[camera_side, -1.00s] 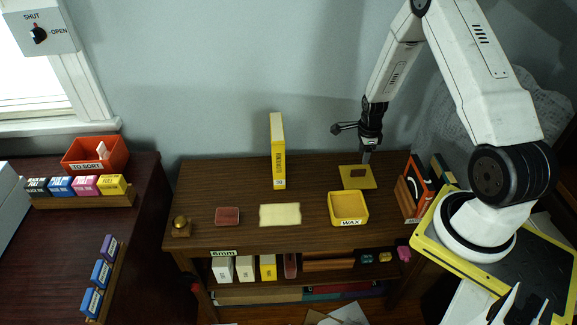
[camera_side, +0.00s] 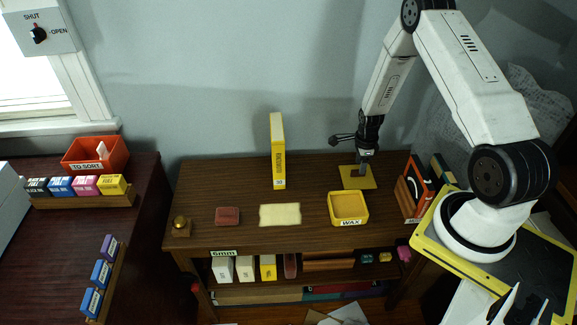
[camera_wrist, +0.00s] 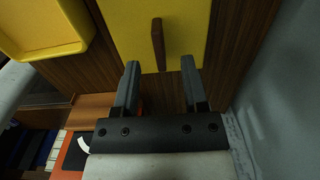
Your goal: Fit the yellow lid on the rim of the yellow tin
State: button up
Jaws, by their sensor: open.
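The yellow lid (camera_side: 349,182) lies flat on the wooden table at the back right, and it also shows in the wrist view (camera_wrist: 120,28). A brown upright handle (camera_wrist: 158,44) stands on the lid. The yellow tin (camera_side: 348,221), labelled WAX, sits open on the table in front of the lid, and part of it shows at the upper left of the wrist view (camera_wrist: 75,45). My gripper (camera_side: 363,172) points down over the lid. In the wrist view its two fingers (camera_wrist: 159,64) are apart, with the handle's near end in line with the gap between them.
A tall yellow box (camera_side: 278,150) stands at the back of the table. A cream pad (camera_side: 280,215) and a red block (camera_side: 228,216) lie left of the tin. An orange-and-black rack (camera_side: 413,190) stands close on the right. The wall is behind.

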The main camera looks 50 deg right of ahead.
aim_at(358, 175)
jog(key=shift+f, duration=1.75)
grip_shut()
